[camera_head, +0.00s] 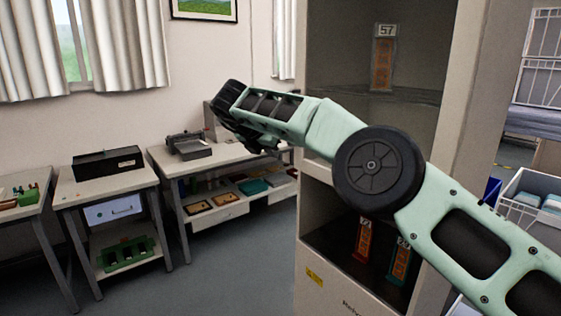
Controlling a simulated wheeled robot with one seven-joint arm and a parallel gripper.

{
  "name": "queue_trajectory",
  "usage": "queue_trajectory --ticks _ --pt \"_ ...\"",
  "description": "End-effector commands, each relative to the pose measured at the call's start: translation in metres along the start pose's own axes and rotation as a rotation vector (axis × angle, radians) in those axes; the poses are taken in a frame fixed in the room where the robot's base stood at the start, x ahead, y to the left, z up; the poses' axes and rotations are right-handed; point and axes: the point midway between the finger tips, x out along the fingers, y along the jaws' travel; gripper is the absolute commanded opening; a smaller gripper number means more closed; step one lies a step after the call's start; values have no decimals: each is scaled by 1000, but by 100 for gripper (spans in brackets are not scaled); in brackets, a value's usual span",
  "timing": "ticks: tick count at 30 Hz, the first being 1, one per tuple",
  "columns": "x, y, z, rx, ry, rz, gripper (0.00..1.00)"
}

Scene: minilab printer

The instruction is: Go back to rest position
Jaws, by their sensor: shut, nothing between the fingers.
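My arm reaches in from the lower right, green with a black round joint, and runs up and left across the front of the cabinet. My gripper (262,143) is the dark part at the arm's far end, in front of the back table. It is shut and holds nothing. Its fingertips are small and partly hidden behind the wrist.
A tall cabinet (454,95) stands close on the right. Its shelves hold a tag marked 57 (383,60) and orange pieces (363,240). Tables with a black box (107,162) and a dark device (188,145) line the wall. A white bin (528,215) stands at right. Floor (240,260) is clear at centre left.

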Motion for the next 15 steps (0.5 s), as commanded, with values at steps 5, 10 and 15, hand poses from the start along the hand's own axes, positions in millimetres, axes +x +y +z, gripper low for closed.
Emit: queue_trajectory --ticks 5,10,15 --pt "-14 4 1 0 0 -1 0" --pt "-36 18 19 -121 -116 75 0" --pt "-100 55 51 -511 -453 260 0"
